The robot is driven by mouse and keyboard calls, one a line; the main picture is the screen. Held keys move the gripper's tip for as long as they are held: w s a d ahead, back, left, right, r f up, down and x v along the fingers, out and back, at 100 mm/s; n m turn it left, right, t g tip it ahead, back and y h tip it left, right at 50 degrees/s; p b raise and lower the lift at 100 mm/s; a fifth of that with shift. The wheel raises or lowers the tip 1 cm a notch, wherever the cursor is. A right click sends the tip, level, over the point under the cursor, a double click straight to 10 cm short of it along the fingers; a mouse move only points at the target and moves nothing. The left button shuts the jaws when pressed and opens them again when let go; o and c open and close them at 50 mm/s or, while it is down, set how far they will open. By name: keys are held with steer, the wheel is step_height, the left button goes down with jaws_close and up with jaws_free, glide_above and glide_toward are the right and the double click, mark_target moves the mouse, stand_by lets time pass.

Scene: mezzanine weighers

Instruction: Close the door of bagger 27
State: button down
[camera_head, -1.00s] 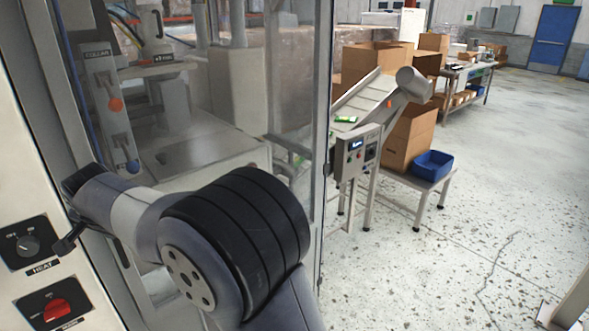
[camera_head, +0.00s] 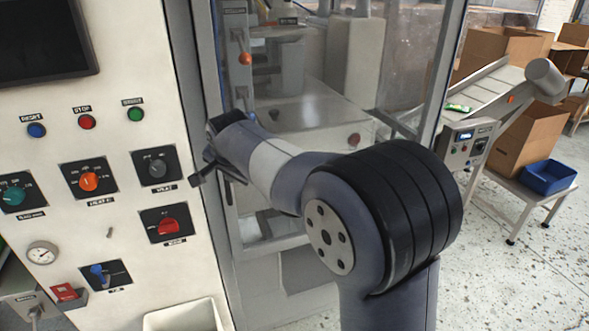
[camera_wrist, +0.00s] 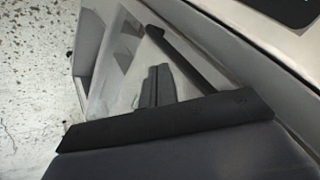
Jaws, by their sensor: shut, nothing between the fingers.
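The bagger's clear door (camera_head: 410,70) has a grey metal frame and stands right of the white control panel (camera_head: 120,190). Machine parts show behind or through it. I cannot tell how far it stands from its frame, and no number 27 is readable. My gripper (camera_head: 197,180) is at the panel's right edge, close to the door's left upright, partly hidden behind my wrist. In the wrist view my gripper (camera_wrist: 157,85) shows its dark fingers together and empty, before a pale, glassy surface (camera_wrist: 115,60). Contact with the door cannot be made out.
The control panel carries knobs, buttons and a red switch (camera_head: 168,226) close to my gripper. A dark screen (camera_head: 45,40) is above. At right stand a conveyor (camera_head: 495,90), cardboard boxes (camera_head: 530,140) and a blue bin (camera_head: 548,177). Speckled floor (camera_head: 530,270) is free at lower right.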

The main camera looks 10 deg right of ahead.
steer(key=s+a+r+b, duration=0.1)
steer(key=s+a+r, duration=0.1)
steer(key=s+r, duration=0.4)
steer(key=shift+s+r+b, duration=0.2)
steer(key=shift+r+b, duration=0.1)
steer(key=shift+r, duration=0.6)
steer(key=shift+f, duration=0.1)
